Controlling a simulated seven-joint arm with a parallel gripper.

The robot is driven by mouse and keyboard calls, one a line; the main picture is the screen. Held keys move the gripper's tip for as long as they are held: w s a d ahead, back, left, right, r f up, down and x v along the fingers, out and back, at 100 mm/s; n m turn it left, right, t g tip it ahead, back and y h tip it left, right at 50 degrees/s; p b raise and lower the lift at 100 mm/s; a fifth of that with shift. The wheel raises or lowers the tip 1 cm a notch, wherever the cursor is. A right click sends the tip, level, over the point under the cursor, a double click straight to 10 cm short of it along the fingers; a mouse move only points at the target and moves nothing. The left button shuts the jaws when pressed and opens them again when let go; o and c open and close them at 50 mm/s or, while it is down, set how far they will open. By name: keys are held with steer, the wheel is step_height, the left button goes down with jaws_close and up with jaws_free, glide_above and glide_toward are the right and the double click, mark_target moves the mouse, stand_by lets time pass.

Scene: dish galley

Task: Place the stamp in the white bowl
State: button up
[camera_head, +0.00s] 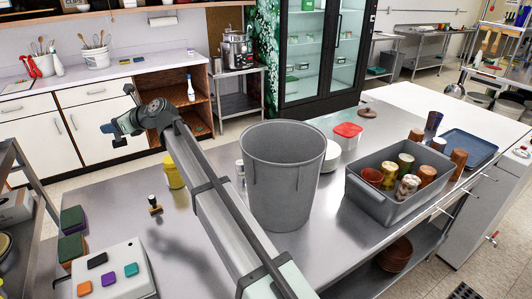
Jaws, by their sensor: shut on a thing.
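My gripper (112,135) is at the upper left, raised in front of the white cabinets. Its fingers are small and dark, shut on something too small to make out.
A tall grey bin (283,185) stands mid-table beside my arm. A grey tub (393,207) with several cups is to its right. A red-lidded container (347,135) stands behind. A yellow bottle (173,170) and a white box (112,272) with coloured pads are at left.

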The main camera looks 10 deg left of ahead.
step_height(320, 180, up, 14)
steer(key=w+d, duration=1.9)
steer(key=d, duration=0.2)
steer(key=w+d, duration=0.5)
steer(key=d, duration=0.7)
steer(key=w+d, duration=0.6)
steer(key=d, duration=0.6)
step_height(320, 180, down, 28)
steer(key=shift+s+d, duration=0.15)
steer(key=shift+d, duration=0.1)
steer(key=shift+f, duration=0.45)
steer(key=o, duration=1)
steer(key=shift+o, duration=0.2)
